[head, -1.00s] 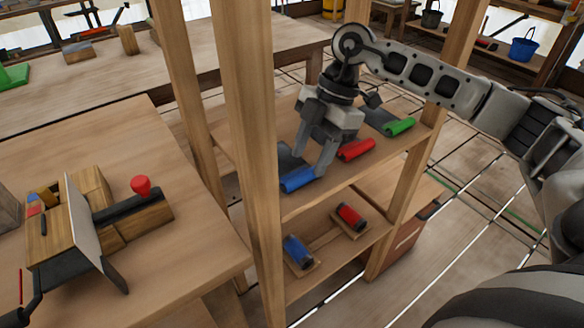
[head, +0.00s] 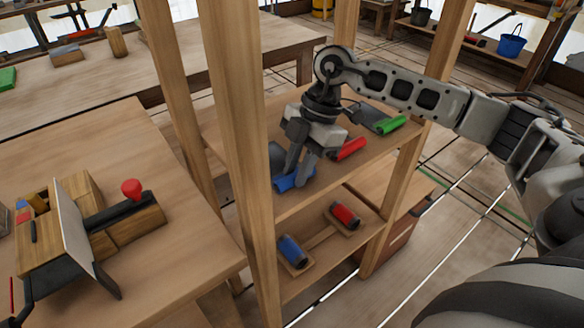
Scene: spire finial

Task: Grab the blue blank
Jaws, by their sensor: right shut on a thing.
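The blue blank (head: 284,184) lies on the upper shelf (head: 330,181) of the wooden rack, near its left front corner. My right gripper (head: 295,178) points down over it with its fingers shut on it. The fingers hide part of the blank, and it still appears to be at shelf level. A red blank (head: 349,149) and a green blank (head: 391,125) lie farther right on the same shelf. My left gripper is not in the head view.
Rack posts (head: 238,150) stand close to the left of the gripper. The lower shelf holds another blue cylinder (head: 292,251) and a red cylinder (head: 345,215). A workbench (head: 180,265) with a wooden device and red knob (head: 131,189) stands at left.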

